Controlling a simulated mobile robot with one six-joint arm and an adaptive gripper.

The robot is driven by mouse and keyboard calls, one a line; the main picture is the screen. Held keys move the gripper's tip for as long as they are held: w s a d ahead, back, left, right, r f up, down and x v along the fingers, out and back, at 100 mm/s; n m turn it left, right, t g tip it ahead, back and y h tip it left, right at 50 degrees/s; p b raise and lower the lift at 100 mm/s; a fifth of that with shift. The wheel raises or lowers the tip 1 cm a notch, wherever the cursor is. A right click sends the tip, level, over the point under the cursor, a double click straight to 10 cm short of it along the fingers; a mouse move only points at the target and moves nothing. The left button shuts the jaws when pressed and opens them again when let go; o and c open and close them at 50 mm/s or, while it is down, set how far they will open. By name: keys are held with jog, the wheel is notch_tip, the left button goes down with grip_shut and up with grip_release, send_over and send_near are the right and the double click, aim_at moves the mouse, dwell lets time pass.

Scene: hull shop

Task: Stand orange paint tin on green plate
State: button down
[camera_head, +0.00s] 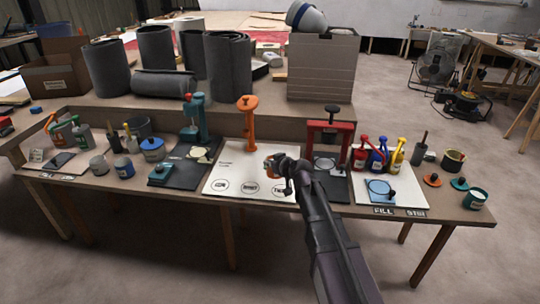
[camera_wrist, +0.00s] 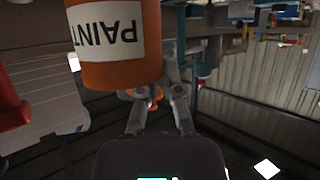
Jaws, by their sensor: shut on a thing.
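The orange paint tin (camera_head: 270,164) is at my gripper (camera_head: 279,172), over the white board in the middle of the bench. In the wrist view, the tin (camera_wrist: 115,65) is large at the upper left, with its white PAINT label upside down. My gripper's fingers (camera_wrist: 157,95) reach up beside it and are shut on it; their exact contact is partly hidden. I cannot tell from the head view whether the tin touches the board. I cannot pick out a green plate with certainty; a small teal disc with a knob (camera_head: 460,184) lies at the bench's right end.
The white board (camera_head: 228,176) carries an orange stand (camera_head: 247,112). A teal press (camera_head: 194,120) is left of it and a red press (camera_head: 330,128) right. Red, blue and yellow bottles (camera_head: 378,154) stand farther right.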

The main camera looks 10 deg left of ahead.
jog(key=w+a+f+b, duration=0.1)
jog(key=w, duration=1.3)
jog(key=shift+f, duration=0.15)
jog(key=shift+f+b, duration=1.8)
jog(key=shift+b, duration=0.1)
jog(key=c, duration=0.8)
grip_release()
jog(key=p+v, duration=0.5)
jog(key=v, duration=0.7)
